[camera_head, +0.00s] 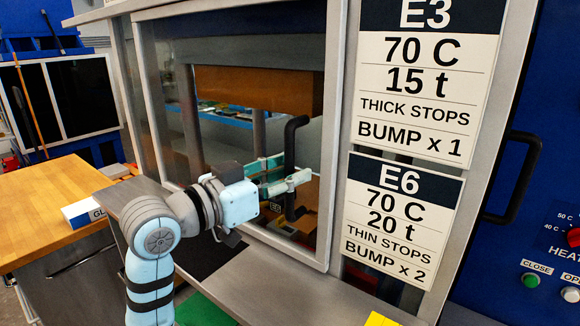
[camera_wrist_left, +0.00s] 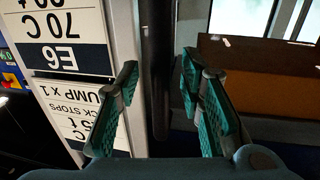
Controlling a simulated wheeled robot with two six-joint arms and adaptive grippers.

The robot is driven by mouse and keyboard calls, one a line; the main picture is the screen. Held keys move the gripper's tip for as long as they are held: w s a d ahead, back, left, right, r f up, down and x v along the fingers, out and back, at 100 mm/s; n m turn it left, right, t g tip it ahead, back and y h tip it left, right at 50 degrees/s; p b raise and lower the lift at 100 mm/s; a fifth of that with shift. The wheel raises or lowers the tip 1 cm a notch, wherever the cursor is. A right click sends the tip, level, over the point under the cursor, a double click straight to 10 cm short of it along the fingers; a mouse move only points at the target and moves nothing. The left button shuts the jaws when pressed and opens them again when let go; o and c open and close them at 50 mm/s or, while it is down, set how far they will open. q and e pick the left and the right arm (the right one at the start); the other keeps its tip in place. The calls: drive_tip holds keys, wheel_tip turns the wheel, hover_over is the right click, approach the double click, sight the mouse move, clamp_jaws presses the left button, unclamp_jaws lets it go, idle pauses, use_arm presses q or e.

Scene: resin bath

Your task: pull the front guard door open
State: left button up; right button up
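The front guard door (camera_head: 338,130) is a clear panel in a light grey metal frame. It stands across the machine's front, and I see no clear gap along its edge. Its black upright bar handle (camera_head: 292,135) is near the door's right side. My left gripper (camera_head: 284,175) is at the handle, with its teal-padded fingers open. In the left wrist view, which is upside down, the dark handle (camera_wrist_left: 157,65) runs between the two spread fingers of the left gripper (camera_wrist_left: 158,88), with space beside it. My right gripper is not in view.
Signs marked E3 (camera_head: 428,75) and E6 (camera_head: 402,218) are on the panel right of the door. Another black handle (camera_head: 517,178) is on the blue cabinet. A grey ledge (camera_head: 290,270) runs below the door. A wooden worktop (camera_head: 40,205) stands left.

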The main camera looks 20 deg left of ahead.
use_arm(q)
drive_tip(key=shift+w+d, duration=0.2)
drive_tip(key=shift+w, duration=0.15)
drive_tip(key=shift+f, duration=0.1)
clamp_jaws()
